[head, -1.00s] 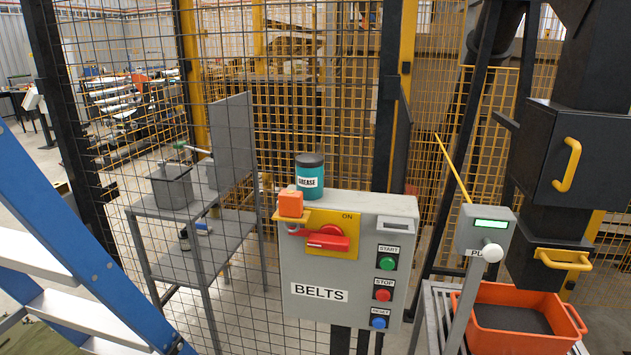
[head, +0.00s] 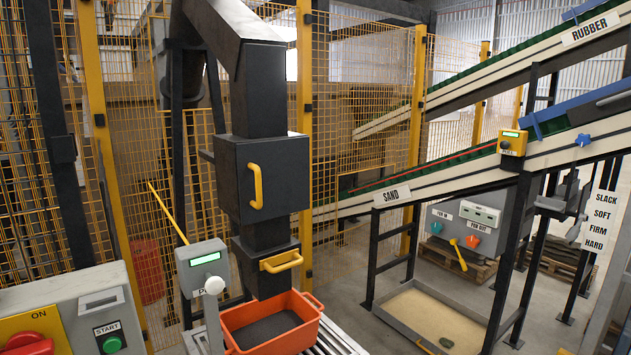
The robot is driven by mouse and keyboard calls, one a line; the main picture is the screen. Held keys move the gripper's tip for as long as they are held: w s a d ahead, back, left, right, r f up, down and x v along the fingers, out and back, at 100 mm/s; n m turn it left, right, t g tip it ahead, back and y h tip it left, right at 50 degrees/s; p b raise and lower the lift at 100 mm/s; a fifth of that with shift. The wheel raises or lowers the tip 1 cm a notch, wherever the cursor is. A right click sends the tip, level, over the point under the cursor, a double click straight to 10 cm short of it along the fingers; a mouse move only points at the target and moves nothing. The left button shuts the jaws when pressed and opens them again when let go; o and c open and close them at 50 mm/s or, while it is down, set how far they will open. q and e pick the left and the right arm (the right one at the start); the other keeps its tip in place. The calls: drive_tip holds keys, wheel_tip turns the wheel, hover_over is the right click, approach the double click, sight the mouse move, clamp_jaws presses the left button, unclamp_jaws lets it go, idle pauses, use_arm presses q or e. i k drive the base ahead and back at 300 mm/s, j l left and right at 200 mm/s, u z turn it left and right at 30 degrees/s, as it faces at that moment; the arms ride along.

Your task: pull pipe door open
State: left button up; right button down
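The dark pipe (head: 252,95) comes down in the middle left of the head view. A dark box section on it has a flat front door (head: 284,185) with a vertical yellow handle (head: 255,186). The door looks shut. Below it, a lower dark section carries a yellow horizontal handle (head: 281,262). An orange crate (head: 312,303) with dark granular material inside stands under the pipe on a roller stand. Neither of my grippers is in view.
A grey post with a display and white knob (head: 214,285) stands left of the crate. The BELTS control box (head: 75,318) is at lower left. Conveyors marked SAND (head: 391,195) and RUBBER (head: 591,30) slope up right. A sand tray (head: 398,309) lies on the floor.

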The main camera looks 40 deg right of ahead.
sight(273, 175)
drive_tip(key=z, duration=1.1)
